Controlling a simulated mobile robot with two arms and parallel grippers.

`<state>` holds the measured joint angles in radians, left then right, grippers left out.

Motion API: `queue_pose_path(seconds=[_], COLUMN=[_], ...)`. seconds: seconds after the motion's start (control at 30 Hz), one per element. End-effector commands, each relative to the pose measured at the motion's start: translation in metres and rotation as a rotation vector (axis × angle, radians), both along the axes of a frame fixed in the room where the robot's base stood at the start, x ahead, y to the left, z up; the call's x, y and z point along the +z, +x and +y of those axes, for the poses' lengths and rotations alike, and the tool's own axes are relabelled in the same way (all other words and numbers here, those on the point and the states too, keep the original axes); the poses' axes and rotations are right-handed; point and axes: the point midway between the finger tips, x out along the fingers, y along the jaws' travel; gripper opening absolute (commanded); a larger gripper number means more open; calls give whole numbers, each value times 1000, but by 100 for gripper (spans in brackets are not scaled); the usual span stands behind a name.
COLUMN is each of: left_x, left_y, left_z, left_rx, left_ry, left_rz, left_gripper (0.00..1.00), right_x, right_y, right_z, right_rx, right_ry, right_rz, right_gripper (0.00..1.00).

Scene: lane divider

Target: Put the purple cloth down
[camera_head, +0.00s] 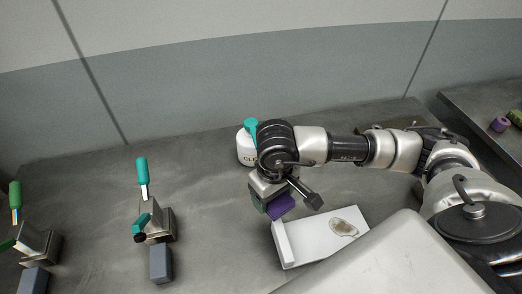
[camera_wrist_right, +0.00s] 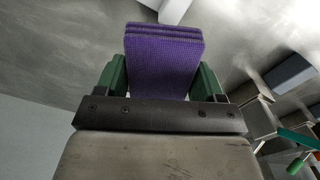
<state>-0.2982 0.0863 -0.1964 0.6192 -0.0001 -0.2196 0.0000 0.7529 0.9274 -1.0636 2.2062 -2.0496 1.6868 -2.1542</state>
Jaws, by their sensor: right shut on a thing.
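The purple cloth (camera_head: 281,206), a folded, ribbed block, is held in my right gripper (camera_head: 275,203) in the head view. In the right wrist view the cloth (camera_wrist_right: 165,65) stands out between the green fingers of the right gripper (camera_wrist_right: 160,80), which is shut on it. In the head view the cloth is near the left end of a white board (camera_head: 308,246). I cannot tell whether it touches the board or the table. My left gripper is not in view.
A brownish patch (camera_head: 343,228) lies on the white board. A white bottle (camera_head: 245,147) with a teal top stands behind my right wrist. Metal holders (camera_head: 158,222) with teal- and green-handled tools and grey blocks (camera_head: 161,264) are at left. The table between holders and board is clear.

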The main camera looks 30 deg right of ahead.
Motion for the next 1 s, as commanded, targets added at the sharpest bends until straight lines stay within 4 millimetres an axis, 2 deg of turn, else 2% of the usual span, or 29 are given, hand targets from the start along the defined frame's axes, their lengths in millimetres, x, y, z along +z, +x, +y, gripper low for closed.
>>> queue_pose_path(seconds=[0.03, 0.1, 0.3, 0.5, 0.77, 0.83, 1.0], left_x=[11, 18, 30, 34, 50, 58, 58], left_y=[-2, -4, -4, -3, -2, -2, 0], left_z=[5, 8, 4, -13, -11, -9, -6], left_rx=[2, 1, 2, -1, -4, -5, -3], left_ry=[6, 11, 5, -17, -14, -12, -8], left_rz=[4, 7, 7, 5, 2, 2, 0], left_gripper=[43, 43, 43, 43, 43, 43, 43], right_x=[6, 6, 3, 2, 3, 3, -1], right_y=[15, 33, 72, 88, 127, 124, 125], right_z=[-4, -8, -19, -22, -32, -32, -32], right_rx=[-6, -6, -3, -2, -3, -1, 0], right_ry=[-1, 0, 0, 0, 0, 1, 0], right_rz=[1, 1, 0, -1, 0, 3, 0], right_gripper=[45, 45, 45, 45, 45, 45, 45])
